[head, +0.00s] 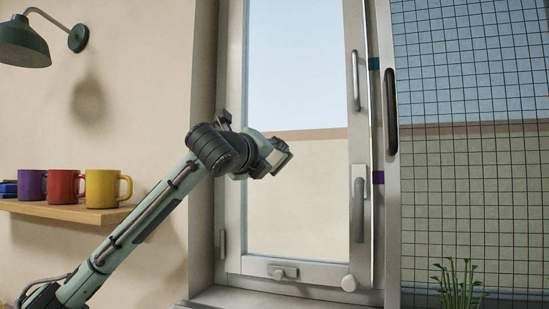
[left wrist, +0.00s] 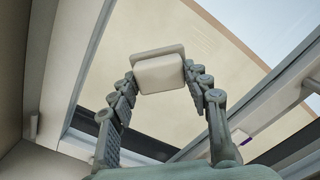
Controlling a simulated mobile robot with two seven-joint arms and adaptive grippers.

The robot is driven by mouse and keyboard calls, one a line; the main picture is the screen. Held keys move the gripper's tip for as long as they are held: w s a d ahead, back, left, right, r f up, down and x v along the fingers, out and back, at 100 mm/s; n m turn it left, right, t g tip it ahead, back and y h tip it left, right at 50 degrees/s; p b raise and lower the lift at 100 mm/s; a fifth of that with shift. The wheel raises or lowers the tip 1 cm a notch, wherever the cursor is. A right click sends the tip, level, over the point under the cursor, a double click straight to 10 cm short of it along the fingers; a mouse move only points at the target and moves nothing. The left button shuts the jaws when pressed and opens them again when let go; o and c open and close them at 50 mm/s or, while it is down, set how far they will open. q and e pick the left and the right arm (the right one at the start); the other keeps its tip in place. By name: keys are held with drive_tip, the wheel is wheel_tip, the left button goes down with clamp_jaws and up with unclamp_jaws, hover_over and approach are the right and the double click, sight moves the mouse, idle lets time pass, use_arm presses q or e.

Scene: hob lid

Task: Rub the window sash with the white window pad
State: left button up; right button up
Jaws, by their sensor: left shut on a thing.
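The window sash (head: 356,135) is a pale frame around a tall glass pane, in the middle of the head view. It has a bar handle high on its right stile and a lever handle lower down. My left gripper (head: 276,157) is in front of the pane's left part, at mid height. It is shut on the white window pad (left wrist: 160,72), which sits between the two fingertips in the left wrist view. The pad's far face is hidden, and I cannot tell whether it touches the sash. My right gripper is not in view.
A shelf (head: 65,211) with purple, red and yellow mugs is at the left, below a green wall lamp (head: 24,45). A gridded screen (head: 470,140) with a dark handle (head: 391,112) stands right of the sash. A green plant (head: 457,288) is at the lower right.

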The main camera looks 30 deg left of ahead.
use_arm(q)
drive_tip(key=shift+s+f, duration=0.1)
drive_tip(key=shift+s, duration=0.3)
drive_tip(key=shift+v, duration=2.4)
drive_tip(key=shift+d, duration=0.2)
drive_tip(key=v, duration=0.3)
